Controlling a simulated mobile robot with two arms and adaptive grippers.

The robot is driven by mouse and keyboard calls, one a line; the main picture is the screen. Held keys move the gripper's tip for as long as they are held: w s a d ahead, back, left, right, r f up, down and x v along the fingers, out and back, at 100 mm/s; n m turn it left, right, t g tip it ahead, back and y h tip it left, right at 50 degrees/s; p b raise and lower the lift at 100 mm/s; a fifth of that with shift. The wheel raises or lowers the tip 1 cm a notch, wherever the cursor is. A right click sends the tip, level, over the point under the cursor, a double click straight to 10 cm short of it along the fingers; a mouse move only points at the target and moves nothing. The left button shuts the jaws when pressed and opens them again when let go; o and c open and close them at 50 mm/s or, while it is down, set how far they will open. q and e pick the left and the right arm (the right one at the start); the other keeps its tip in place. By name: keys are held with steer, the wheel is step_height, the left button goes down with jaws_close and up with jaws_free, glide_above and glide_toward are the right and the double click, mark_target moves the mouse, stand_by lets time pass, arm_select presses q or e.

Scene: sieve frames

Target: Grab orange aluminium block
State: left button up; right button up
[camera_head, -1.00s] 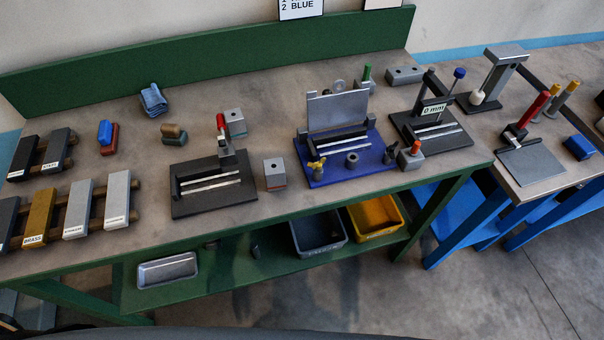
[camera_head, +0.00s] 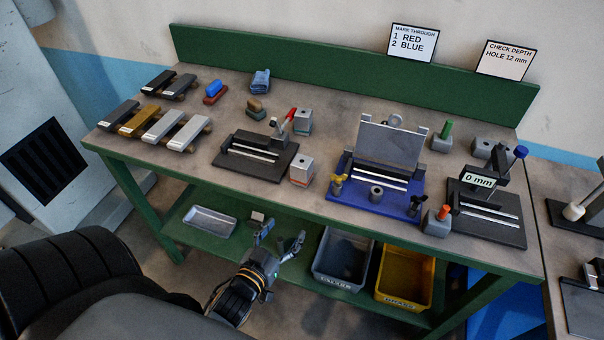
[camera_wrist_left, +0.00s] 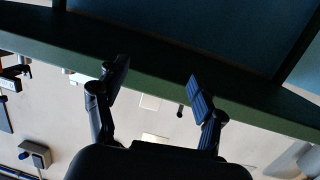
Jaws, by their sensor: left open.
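No block that is orange all over shows. A grey block (camera_head: 302,171) with a thin orange-red band near its base stands on the green bench, between the black fixture and the blue fixture. Another grey block (camera_head: 437,222) with an orange-topped peg stands right of the blue fixture. My left gripper (camera_head: 281,232) is open and empty in front of the bench, below the banded block and apart from it. Its two spread fingers also show in the left wrist view (camera_wrist_left: 158,80), with nothing between them. My right gripper is not in view.
The bench top (camera_head: 225,185) carries a black fixture (camera_head: 256,155), a blue fixture (camera_head: 382,165) and a depth gauge (camera_head: 487,212). Labelled bars (camera_head: 160,127) lie on the left. The lower shelf holds a metal tray (camera_head: 210,221), a grey bin (camera_head: 343,257) and a yellow bin (camera_head: 405,276).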

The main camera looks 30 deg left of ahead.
arm_select(q)
steer(key=t, duration=0.2)
glide_toward(298, 175)
steer(key=shift+y, duration=0.3)
steer(key=w, duration=0.2)
steer(key=w+p, duration=0.1)
steer(key=w, duration=0.3)
steer(key=shift+w+a, duration=0.15)
steer(key=shift+a, duration=0.15)
steer(key=shift+w, duration=0.5)
steer(key=shift+w+a+p, duration=0.1)
steer(key=shift+w+p, duration=0.25)
steer(key=shift+p, duration=0.1)
steer(key=w, duration=0.2)
steer(key=w+p, duration=0.1)
steer(key=shift+w+a, duration=0.3)
steer(key=shift+w+f, duration=0.1)
steer(key=shift+w, duration=0.25)
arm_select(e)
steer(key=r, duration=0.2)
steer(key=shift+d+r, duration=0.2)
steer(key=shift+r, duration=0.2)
arm_select(q)
steer(key=shift+s, duration=0.1)
steer(key=shift+c, duration=0.4)
